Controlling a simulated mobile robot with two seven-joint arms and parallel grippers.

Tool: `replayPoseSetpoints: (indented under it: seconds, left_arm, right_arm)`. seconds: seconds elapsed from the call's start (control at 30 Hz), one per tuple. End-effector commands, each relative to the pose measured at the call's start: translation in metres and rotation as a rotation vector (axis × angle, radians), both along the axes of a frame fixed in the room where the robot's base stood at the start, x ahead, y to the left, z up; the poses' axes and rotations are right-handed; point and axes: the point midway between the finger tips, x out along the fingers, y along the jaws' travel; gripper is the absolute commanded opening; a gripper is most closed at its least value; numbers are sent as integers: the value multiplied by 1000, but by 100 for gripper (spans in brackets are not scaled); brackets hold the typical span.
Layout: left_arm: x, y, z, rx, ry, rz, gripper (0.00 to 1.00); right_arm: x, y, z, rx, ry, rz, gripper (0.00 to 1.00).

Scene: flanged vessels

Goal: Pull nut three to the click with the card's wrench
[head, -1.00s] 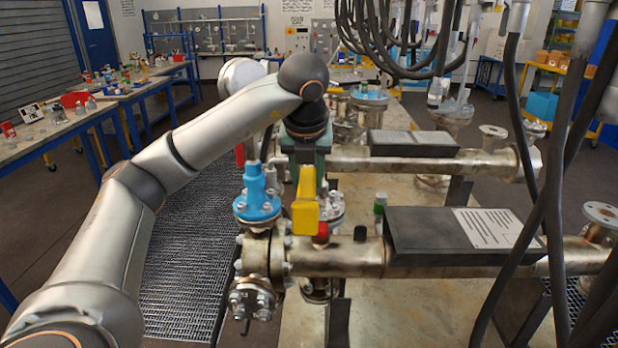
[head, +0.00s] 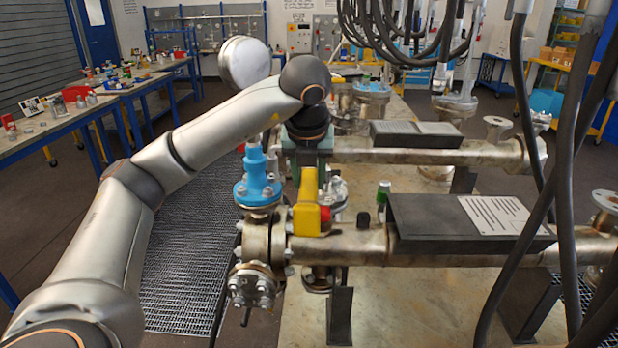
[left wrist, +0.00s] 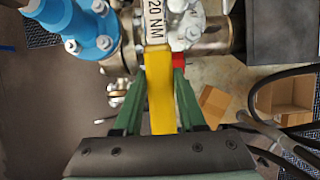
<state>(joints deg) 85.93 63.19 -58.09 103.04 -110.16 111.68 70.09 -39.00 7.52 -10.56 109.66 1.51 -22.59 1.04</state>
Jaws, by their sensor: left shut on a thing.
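My left gripper (head: 304,160) points down and is shut on a yellow wrench (head: 306,205). In the left wrist view the wrench (left wrist: 160,90) stands between the two green fingers (left wrist: 158,98), and a white label on it reads "20 NM" (left wrist: 154,20). The wrench's lower end is by the bolted flanges, with a red part (head: 325,213) beside it. I cannot tell whether it sits on a nut. A blue flanged fitting (head: 257,180) with bolts is just left, and a grey bolted flange (head: 334,195) is partly hidden behind the wrench. My right gripper is not in view.
A printed card (head: 492,217) lies on a dark sloping stand (head: 425,220) over the near pipe (head: 350,249). A lower bolted flange (head: 252,285) faces the front. Black hoses (head: 568,150) hang at the right. A green-capped item (head: 384,190) stands behind the pipe.

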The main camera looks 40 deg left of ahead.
Motion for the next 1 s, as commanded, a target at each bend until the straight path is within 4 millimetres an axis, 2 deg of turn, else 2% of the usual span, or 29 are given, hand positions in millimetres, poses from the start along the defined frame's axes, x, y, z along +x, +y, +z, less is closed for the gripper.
replayPoseSetpoints:
  seconds: [0.73,1.0]
  left_arm:
    - [0,0,-22,0,-5,0,0]
    - [0,0,-23,0,-5,0,0]
  right_arm:
    - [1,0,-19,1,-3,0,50]
    - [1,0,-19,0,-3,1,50]
